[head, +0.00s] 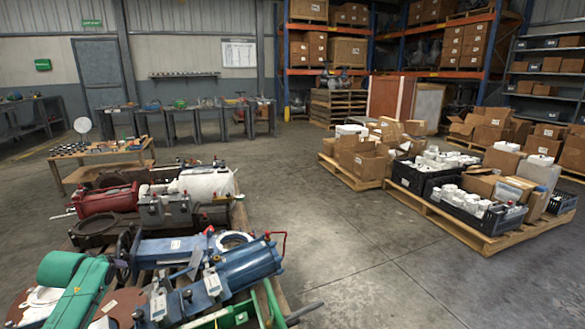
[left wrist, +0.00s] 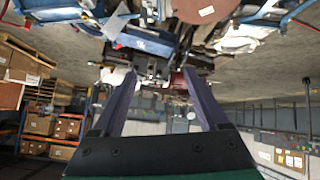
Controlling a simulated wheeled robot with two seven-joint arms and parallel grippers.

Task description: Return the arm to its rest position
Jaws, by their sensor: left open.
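My left gripper (left wrist: 165,85) shows in the left wrist view, where the picture is turned upside down. Its two long grey-purple fingers stand apart, with nothing visible between them. The dark palm (left wrist: 160,155) fills the bottom of that view. Beyond the fingertips are machine parts, with a blue part (left wrist: 150,42) and a dark red part (left wrist: 178,80) among them. I cannot tell the exact gap to them. My right gripper is in neither view.
In the head view, blue (head: 225,272), green (head: 62,268) and red (head: 105,200) machines crowd the near left. Pallets of boxes and black crates (head: 480,220) stand at right. A wooden table (head: 75,172) stands at left. The concrete floor (head: 345,235) between is clear.

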